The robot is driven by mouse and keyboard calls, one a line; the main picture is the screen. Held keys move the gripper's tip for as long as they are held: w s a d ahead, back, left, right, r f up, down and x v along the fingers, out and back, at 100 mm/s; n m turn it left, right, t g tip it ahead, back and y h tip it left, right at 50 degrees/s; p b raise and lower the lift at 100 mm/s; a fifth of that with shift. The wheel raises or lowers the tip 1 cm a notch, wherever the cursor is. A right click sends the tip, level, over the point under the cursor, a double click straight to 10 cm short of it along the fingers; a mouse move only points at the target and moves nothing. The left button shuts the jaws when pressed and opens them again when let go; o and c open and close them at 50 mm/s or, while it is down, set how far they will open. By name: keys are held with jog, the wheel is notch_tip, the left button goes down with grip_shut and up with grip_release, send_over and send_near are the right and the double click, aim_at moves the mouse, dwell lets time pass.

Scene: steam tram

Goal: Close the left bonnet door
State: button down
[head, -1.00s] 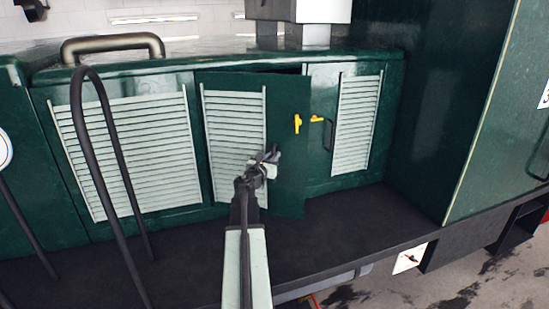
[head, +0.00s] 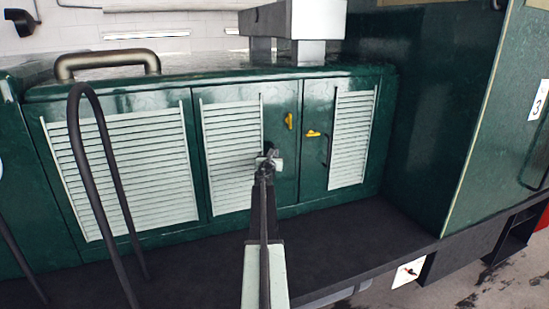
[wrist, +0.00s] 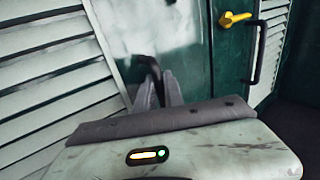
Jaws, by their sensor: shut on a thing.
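The left bonnet door (head: 284,165) is dark green with a pale louvred panel and a yellow latch (head: 289,121). It looks flush, or nearly so, with the green bonnet side; a very small gap cannot be ruled out. My gripper (head: 268,160) is at the door's middle height, just right of its louvres. In the wrist view, my gripper (wrist: 160,90) is shut on the door's black handle (wrist: 149,64), mostly hidden by the fingers. The right bonnet door (head: 314,165) lies flat beside it, with a yellow latch (head: 313,134) and a black handle (head: 329,140).
A dark footplate (head: 340,235) runs below the doors. A black curved rail (head: 112,170) rises at the left front. A green cab wall (head: 440,130) stands to the right. A louvred panel (head: 120,165) is left of the door.

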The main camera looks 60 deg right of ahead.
jog(key=shift+w+d+r, duration=0.1)
jog(key=shift+w+d, duration=0.05)
jog(key=shift+d, duration=0.05)
jog(key=c, duration=1.5)
grip_release()
jog(key=shift+o, duration=0.2)
jog(key=v, duration=0.7)
jog(key=shift+s+a, duration=0.25)
jog(key=shift+a, duration=0.05)
